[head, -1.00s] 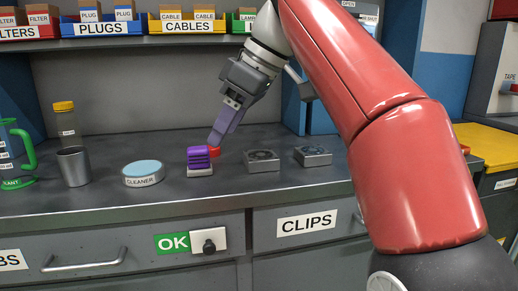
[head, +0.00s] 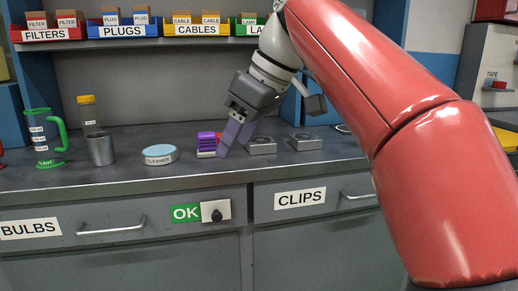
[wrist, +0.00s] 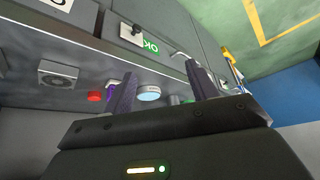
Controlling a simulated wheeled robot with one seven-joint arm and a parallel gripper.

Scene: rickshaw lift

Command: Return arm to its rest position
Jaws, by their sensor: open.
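My gripper (head: 232,146) hangs over the front part of the grey counter (head: 115,178), fingers pointing down. It is open, with nothing visible between its fingers; the wrist view also shows the two parted fingers (wrist: 160,88). In the head view the fingers overlap the right side of a purple ribbed block (head: 207,140). Whether they touch it cannot be told. In the wrist view part of the purple block (wrist: 111,93) shows beside one finger, near a red round piece (wrist: 95,97). My arm reaches in from the right.
Two grey metal boxes (head: 262,146) (head: 306,142) stand right of the gripper. A cleaner tin (head: 160,155), metal cup (head: 101,150), yellow-capped bottle (head: 88,112) and green-handled jug (head: 43,136) stand left. Labelled bins (head: 125,27) line the shelf above.

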